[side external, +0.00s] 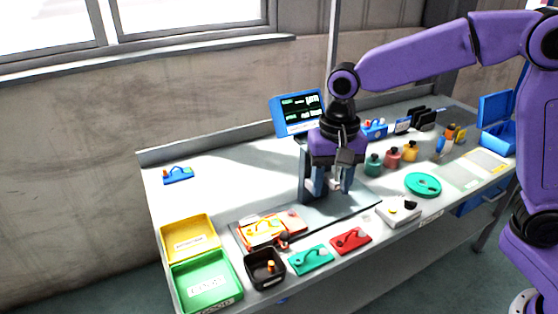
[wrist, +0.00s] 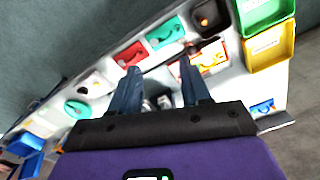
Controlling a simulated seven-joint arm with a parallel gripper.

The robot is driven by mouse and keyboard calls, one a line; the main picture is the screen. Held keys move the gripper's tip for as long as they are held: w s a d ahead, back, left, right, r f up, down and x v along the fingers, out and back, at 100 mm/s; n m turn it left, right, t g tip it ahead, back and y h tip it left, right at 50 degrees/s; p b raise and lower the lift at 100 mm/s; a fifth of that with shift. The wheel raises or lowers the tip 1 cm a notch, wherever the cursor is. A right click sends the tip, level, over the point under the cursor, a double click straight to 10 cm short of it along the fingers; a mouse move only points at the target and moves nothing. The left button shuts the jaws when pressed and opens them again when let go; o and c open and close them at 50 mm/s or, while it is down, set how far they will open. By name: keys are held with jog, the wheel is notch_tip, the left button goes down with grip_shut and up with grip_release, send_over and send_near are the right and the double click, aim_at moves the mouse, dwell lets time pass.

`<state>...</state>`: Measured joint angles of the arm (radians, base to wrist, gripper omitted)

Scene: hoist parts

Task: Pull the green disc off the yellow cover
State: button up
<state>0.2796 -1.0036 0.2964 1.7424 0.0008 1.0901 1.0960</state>
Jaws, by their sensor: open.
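A green disc (side external: 423,184) with a darker centre lies flat at the right part of the bench; it also shows at the left of the wrist view (wrist: 77,109). An orange-yellow plate (side external: 262,231), possibly the yellow cover, lies on the grey mat at the front left; it also shows in the wrist view (wrist: 211,58). I cannot make out a green disc on it. My gripper (side external: 329,191) points down over the mat, between the plate and the green disc and apart from both. Its two fingers (wrist: 160,66) are spread, with small pale and dark parts visible between them.
Yellow (side external: 188,238) and green (side external: 206,282) trays and a black bin (side external: 265,268) stand at the left. A teal plate (side external: 311,259), a red plate (side external: 351,241) and a white block (side external: 398,212) line the front. A monitor (side external: 298,113) and coloured bottles (side external: 392,158) stand behind.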

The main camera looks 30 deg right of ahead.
jog(key=w+a+f+m, duration=0.2)
jog(key=w+m, duration=0.4)
jog(key=w, duration=0.3)
jog(key=m, duration=0.8)
send_near(279, 217)
notch_tip(279, 217, down, 9)
jog(key=shift+w+r, duration=0.15)
jog(key=shift+r, duration=0.05)
grip_shut()
